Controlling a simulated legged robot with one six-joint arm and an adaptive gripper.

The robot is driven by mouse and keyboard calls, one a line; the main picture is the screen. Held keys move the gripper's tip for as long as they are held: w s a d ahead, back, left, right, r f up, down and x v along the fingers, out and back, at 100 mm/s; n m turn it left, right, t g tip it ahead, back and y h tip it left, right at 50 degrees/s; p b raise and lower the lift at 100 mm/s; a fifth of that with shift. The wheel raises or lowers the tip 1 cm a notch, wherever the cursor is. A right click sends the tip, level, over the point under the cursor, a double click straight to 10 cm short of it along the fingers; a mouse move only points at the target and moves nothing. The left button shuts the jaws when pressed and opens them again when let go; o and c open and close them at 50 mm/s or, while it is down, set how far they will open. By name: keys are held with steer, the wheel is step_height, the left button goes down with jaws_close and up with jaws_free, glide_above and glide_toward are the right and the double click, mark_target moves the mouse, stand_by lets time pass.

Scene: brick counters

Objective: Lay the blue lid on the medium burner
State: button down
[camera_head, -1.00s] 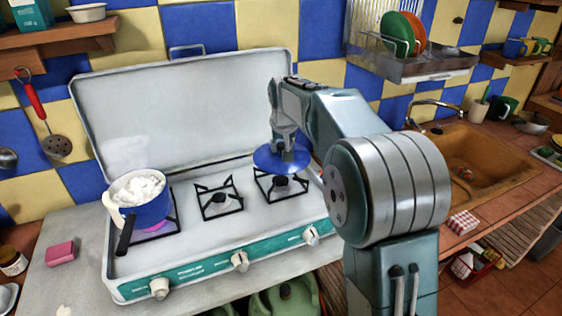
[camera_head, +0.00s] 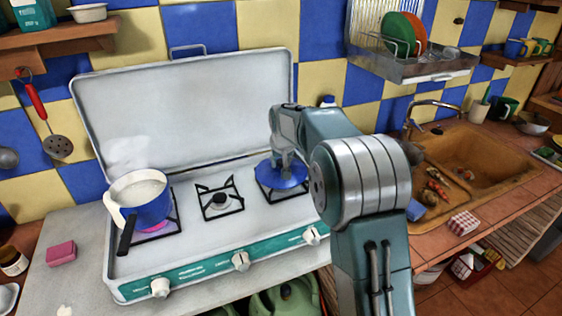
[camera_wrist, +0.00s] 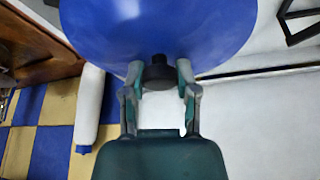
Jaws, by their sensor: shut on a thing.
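My gripper (camera_head: 284,152) is shut on the black knob (camera_wrist: 158,72) of the blue lid (camera_head: 283,174). The lid also fills the top of the wrist view (camera_wrist: 155,28). It sits over the right burner (camera_head: 262,192) of the white stove and hides most of it; only parts of its black grate show. I cannot tell whether the lid touches the grate. The middle burner (camera_head: 219,201) is bare. On the left burner (camera_head: 173,228) stands a blue and white pot (camera_head: 146,208) with whitish contents.
The stove's raised cover (camera_head: 180,115) stands behind the burners. A white bottle (camera_wrist: 88,105) shows at left in the wrist view. A pink sponge (camera_head: 61,253) lies left of the stove. The sink (camera_head: 490,165) is at the right, with a dish rack (camera_head: 410,65) above it.

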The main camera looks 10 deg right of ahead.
steer(key=shift+f, duration=0.1)
steer(key=shift+c, duration=1.8)
jaws_free()
steer(key=shift+r, duration=0.5)
steer(key=v, duration=1.1)
steer(key=s+r, duration=0.4)
steer(key=s, duration=0.7)
steer(key=s+f, duration=0.3)
steer(key=s, duration=1)
steer(key=s+f+t, duration=0.1)
steer(key=s+f, duration=0.2)
steer(key=s, duration=1)
steer(key=shift+f+n, duration=0.4)
